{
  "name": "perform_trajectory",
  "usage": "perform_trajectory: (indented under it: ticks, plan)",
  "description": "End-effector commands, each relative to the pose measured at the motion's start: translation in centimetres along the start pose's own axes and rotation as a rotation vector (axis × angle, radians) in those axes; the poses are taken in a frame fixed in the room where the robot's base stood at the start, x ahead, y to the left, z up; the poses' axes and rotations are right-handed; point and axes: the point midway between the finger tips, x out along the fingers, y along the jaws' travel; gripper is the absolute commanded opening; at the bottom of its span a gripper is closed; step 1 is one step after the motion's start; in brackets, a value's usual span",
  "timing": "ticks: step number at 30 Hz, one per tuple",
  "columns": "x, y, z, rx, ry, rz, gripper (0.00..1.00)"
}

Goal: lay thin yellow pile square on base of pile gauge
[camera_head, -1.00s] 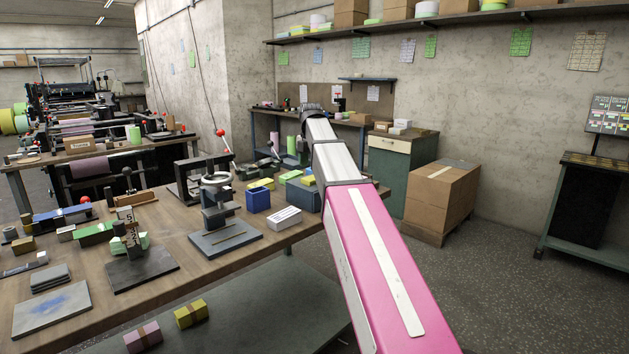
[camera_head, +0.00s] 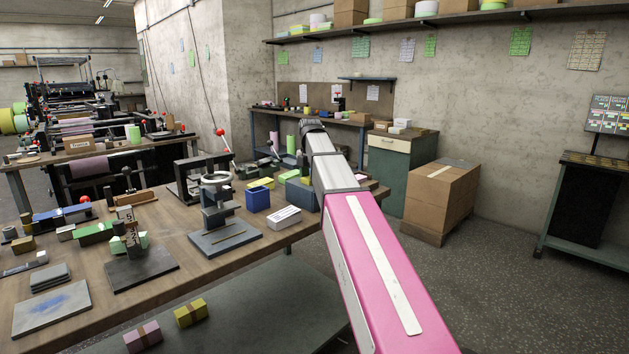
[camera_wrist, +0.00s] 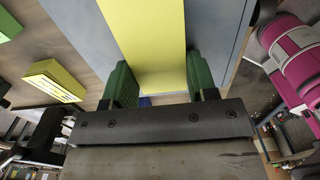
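A thin yellow pile (camera_wrist: 147,35) fills the middle of the wrist view. My gripper (camera_wrist: 163,84) has its two green fingers on either side of the pile's end, close against its edges, so it looks shut on the pile. A flat blue-grey surface (camera_wrist: 222,25) shows on both sides of the pile; I cannot tell whether the pile touches it. In the head view my arm hides the gripper and pile. A stand with a ring-topped column and grey base (camera_head: 226,238) and a stand with a marked board and dark base (camera_head: 140,268) are on the bench; I cannot tell which is the pile gauge.
The wooden bench (camera_head: 190,262) holds a blue box (camera_head: 258,200), a white carton (camera_head: 284,217) and stacked grey plates (camera_head: 50,278). A yellow-green block (camera_wrist: 55,82) lies left in the wrist view. Cardboard boxes (camera_head: 440,195) stand on the floor at right.

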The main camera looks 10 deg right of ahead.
Motion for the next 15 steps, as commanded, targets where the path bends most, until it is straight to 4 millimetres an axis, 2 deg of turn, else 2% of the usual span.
perform_trajectory:
  ticks: [15]
  plan:
    - [-0.13,0.01,0.01,0.000,0.000,0.000,0.33]
